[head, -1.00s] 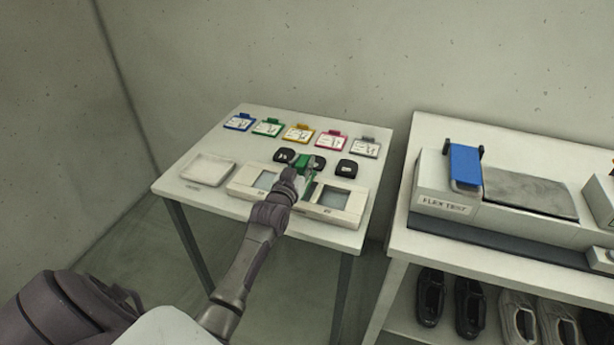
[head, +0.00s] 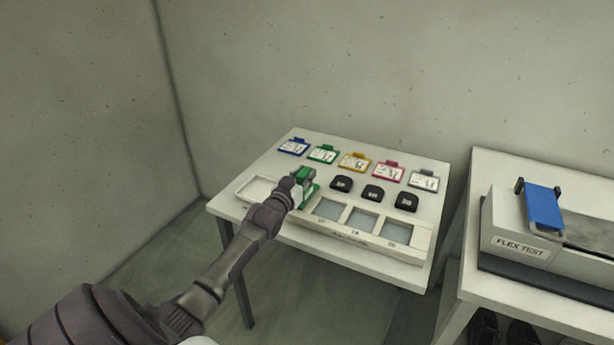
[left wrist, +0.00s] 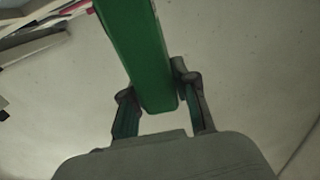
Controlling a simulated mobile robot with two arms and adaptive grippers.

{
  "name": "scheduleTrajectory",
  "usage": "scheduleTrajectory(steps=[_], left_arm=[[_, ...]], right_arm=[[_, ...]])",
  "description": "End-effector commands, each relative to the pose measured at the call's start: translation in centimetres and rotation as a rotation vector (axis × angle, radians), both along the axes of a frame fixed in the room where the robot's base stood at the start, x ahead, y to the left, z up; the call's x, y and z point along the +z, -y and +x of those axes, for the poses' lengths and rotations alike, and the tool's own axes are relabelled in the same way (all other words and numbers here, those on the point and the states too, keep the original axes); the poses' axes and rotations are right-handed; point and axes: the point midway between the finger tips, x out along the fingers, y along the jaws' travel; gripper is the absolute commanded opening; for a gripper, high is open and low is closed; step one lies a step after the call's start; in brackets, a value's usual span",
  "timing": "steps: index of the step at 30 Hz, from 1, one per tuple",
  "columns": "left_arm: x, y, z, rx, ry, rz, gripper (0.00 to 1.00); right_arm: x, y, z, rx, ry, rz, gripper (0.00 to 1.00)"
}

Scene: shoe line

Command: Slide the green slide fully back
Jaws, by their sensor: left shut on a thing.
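The green slide (head: 304,174) is at the left end of the white base (head: 350,231) with several window openings on the table. My left gripper (head: 299,184) is around the slide and shut on it, covering part of it. In the left wrist view the green slide (left wrist: 140,50) runs as a long bar between the two fingers of my left gripper (left wrist: 160,104). Three windows (head: 363,219) in the base show uncovered to the right of the slide. The slide's lower side and its contact with the base are hidden. My right gripper is not in view.
A shallow white tray (head: 253,187) lies just left of the gripper. Three black blocks (head: 372,193) sit behind the base. Coloured tagged cards, such as the yellow one (head: 355,162), line the back. A bench with a flex tester (head: 520,246) stands to the right, across a gap.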

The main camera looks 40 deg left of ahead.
Motion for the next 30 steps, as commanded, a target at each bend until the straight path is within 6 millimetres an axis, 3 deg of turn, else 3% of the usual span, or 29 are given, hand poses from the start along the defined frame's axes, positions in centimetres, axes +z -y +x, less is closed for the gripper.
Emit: scheduleTrajectory(steps=[7,8,12,23,30], left_arm=[[0.1,-0.4,-0.1,0.006,-0.003,0.003,0.0],[0.1,-0.4,-0.1,0.006,-0.003,0.003,0.3],[0.1,-0.3,-0.1,0.005,-0.002,0.004,0.53],[0.0,-0.1,-0.3,0.003,-0.003,0.002,0.54],[-0.1,0.7,-3.7,0.003,-0.004,0.003,0.54]], right_arm=[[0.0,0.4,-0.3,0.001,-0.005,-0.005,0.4],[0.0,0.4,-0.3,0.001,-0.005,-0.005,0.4],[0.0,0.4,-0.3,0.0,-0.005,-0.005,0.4],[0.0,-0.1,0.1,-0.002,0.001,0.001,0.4],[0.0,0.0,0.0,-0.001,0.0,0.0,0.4]])
